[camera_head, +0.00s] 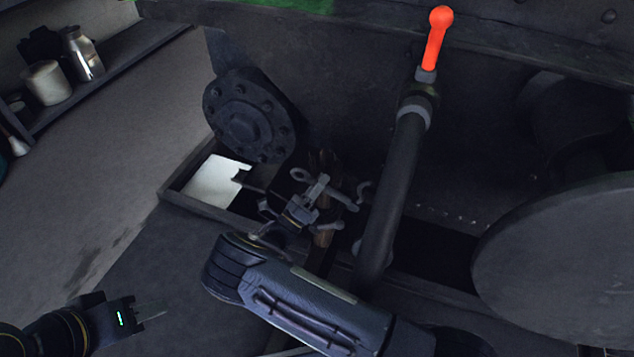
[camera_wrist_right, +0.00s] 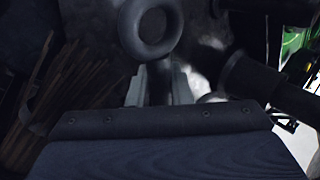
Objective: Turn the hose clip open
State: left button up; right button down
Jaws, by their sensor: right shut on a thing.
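My right gripper (camera_head: 314,192) is shut on a grey ring-ended piece (camera_head: 300,174), low beside the dark hose or pipe (camera_head: 392,190). In the right wrist view the ring (camera_wrist_right: 151,27) stands just past the fingertips, and its shank lies between the two fingers (camera_wrist_right: 160,84). I cannot tell for sure whether this piece is the hose clip. A pale grey collar (camera_head: 414,108) goes around the pipe's upper end, below an upright orange-red handle (camera_head: 437,40). My left gripper (camera_head: 152,311) is at the lower left, away from these things; its jaw gap is unclear.
A low tray (camera_head: 170,194) holds a white sheet (camera_head: 217,181); brownish sticks (camera_wrist_right: 75,85) stand close to the right gripper. A round bolted flange (camera_head: 243,118) is behind it, and a large dark disc (camera_head: 560,265) is at the right.

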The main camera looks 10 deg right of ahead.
jog(key=shift+s+a+f, duration=0.1)
jog(key=shift+a+f, duration=0.05)
jog(key=shift+f, duration=0.1)
jog(key=c, duration=1.6)
grip_release()
jog(key=shift+o, duration=1.4)
jog(key=shift+r, duration=0.1)
jog(key=p+v, duration=0.1)
jog(key=v, duration=0.7)
jog(key=shift+r, duration=0.1)
